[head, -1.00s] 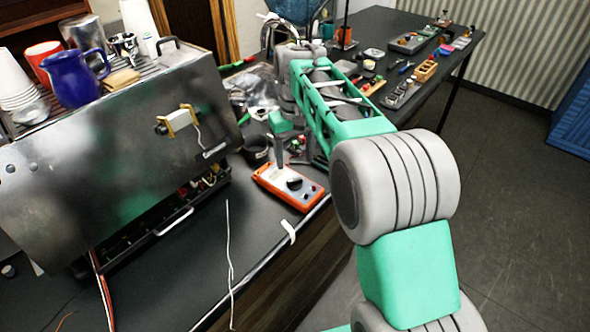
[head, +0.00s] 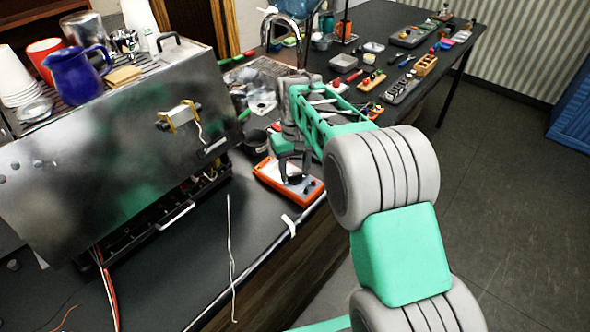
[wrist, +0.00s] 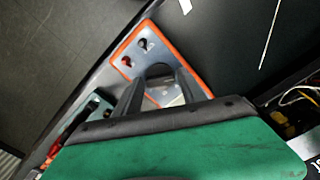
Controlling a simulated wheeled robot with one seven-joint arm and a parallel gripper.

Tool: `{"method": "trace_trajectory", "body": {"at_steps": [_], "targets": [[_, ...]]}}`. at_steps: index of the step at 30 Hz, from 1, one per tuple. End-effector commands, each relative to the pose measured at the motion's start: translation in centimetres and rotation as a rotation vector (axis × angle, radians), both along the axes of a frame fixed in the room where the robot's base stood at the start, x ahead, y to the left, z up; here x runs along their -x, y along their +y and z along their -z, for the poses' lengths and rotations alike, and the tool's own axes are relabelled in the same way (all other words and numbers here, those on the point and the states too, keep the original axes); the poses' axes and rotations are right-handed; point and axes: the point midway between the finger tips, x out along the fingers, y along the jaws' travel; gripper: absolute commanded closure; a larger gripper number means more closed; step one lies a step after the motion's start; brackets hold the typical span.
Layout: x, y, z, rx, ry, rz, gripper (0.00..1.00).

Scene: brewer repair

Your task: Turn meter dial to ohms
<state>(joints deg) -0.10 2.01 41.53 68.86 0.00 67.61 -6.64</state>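The orange meter (head: 270,175) lies flat on the black bench near its front edge. It also shows in the wrist view (wrist: 150,36), with its red and black jacks at one end. My gripper (head: 291,176) points down over the meter's face. In the wrist view its two dark fingers (wrist: 159,78) stand apart on either side of the dark dial (wrist: 158,70). Whether they touch it I cannot tell. The dial's pointer and markings are hidden or too small to read.
The steel brewer (head: 110,140) stands to the left with its front lower bay open. A blue jug (head: 76,75) and cups are on top of it. A white wire (head: 231,260) lies on the bench. Several small tools and trays lie farther back on the bench.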

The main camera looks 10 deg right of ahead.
Motion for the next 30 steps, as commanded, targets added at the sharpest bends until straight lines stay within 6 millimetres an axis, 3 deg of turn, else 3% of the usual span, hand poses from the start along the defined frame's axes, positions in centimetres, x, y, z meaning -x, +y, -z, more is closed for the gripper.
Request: {"method": "trace_trajectory", "body": {"at_steps": [17, 30], "targets": [[-0.01, 0.02, -0.05, 0.000, -0.001, 0.000, 1.00], [-0.04, 0.02, -0.06, 0.000, -0.001, 0.085, 1.00]]}}
